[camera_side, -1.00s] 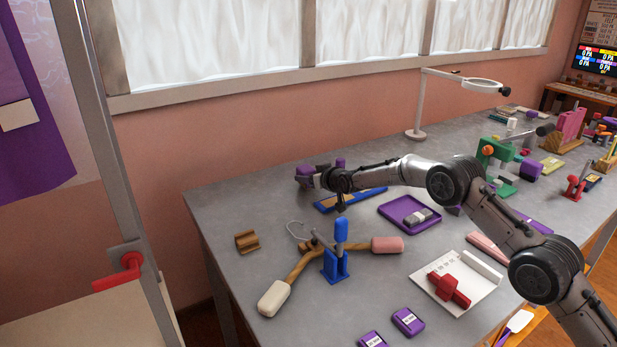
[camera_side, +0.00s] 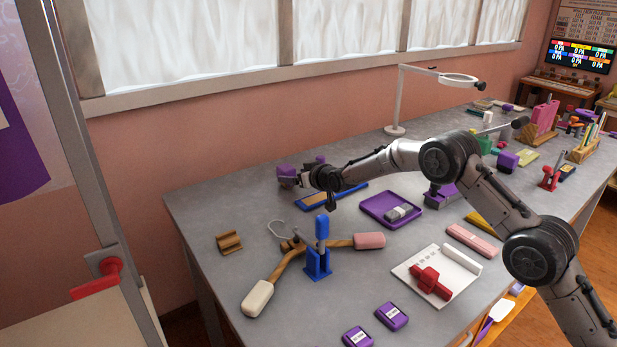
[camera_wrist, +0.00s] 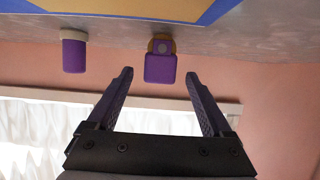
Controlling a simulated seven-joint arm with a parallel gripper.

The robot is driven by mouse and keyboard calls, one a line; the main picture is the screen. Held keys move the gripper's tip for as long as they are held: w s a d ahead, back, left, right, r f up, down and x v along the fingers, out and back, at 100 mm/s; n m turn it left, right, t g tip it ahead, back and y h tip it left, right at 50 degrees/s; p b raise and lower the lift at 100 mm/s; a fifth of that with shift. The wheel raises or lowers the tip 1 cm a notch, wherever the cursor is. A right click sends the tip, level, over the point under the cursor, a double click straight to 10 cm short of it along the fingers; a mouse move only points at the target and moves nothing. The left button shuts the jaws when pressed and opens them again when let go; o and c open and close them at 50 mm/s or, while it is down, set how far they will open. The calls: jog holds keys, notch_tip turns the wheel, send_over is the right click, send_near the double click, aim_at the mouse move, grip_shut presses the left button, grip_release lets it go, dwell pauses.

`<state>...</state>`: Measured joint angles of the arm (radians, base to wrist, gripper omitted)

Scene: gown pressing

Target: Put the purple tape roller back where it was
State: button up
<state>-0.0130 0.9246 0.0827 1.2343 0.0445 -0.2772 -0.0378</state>
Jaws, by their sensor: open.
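In the wrist view, which shows the table at the top, a boxy purple piece with a tan round part (camera_wrist: 161,66) lies ahead of my gripper (camera_wrist: 158,75), in line with the gap between its fingers. It looks like the purple tape roller, but I cannot be sure. My gripper is open, with nothing held between its fingertips. In the side view, my gripper (camera_side: 300,179) is low at the table's far left end, close beside the purple piece (camera_side: 286,172). Its fingers are too small there to make out contact.
A purple cylinder with a cream cap (camera_wrist: 74,50) stands beside the boxy piece. A blue-edged board (camera_side: 335,196) lies close to my gripper. A purple tray (camera_side: 378,214) and a blue stand (camera_side: 318,263) are nearer. The table's left corner is clear.

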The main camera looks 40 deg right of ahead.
jog(key=v, duration=0.8)
jog(key=s+r+g, duration=0.2)
jog(key=s+r, duration=0.4)
jog(key=s, duration=0.4)
jog(key=s+r+g, duration=0.1)
jog(key=s+r, duration=0.6)
jog(key=s, duration=0.3)
jog(key=s+f+g, duration=0.3)
jog(key=s+g, duration=0.1)
jog(key=s, duration=2.9)
jog(key=shift+d+f+g, duration=0.15)
jog(key=shift+d+g, duration=0.2)
jog(key=shift+g, duration=0.05)
